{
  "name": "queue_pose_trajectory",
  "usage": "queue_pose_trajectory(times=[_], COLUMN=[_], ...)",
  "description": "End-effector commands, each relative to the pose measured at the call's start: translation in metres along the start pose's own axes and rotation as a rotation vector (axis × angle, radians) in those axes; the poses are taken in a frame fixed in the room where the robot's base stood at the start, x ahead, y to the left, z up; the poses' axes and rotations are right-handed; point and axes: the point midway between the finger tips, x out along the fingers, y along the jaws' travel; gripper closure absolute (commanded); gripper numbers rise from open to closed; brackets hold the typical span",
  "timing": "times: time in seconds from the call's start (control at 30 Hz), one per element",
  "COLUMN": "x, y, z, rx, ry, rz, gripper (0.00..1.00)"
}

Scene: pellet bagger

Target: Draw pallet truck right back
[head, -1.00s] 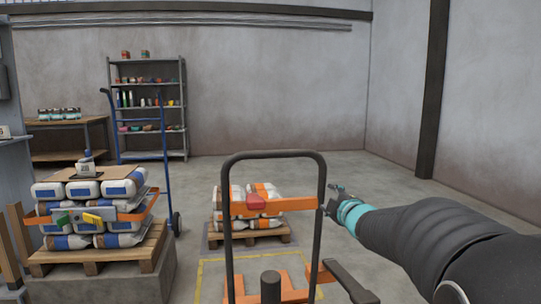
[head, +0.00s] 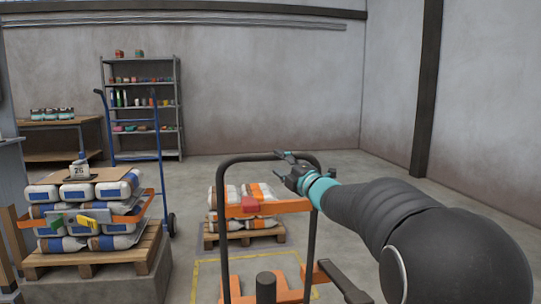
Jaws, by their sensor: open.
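The pallet truck stands in the foreground with its dark looped handle (head: 223,225) upright. My gripper and wrist hide part of the loop's upper right corner.
A pallet (head: 238,238) of white and orange bags stands beyond the truck, behind a yellow floor outline (head: 196,279). At left are a stacked pallet (head: 95,252) of blue and white bags and a blue hand truck (head: 158,145). The floor at right is clear.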

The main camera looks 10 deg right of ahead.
Motion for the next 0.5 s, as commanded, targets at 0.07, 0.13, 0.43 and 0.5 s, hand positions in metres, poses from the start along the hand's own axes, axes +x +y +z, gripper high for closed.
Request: queue_pose_trajectory(times=[0.07,0.13,0.43,0.5], x=[0.016,0.027,0.054,0.055], y=[0.001,0.001,0.0,0.0], z=[0.0,0.0,0.0,0.0], rx=[0.001,0.001,0.002,0.001], ry=[0.001,0.001,0.0,-0.001], rz=[-0.001,0.0,0.0,0.0], gripper=[0.48,0.48,0.48,0.48])
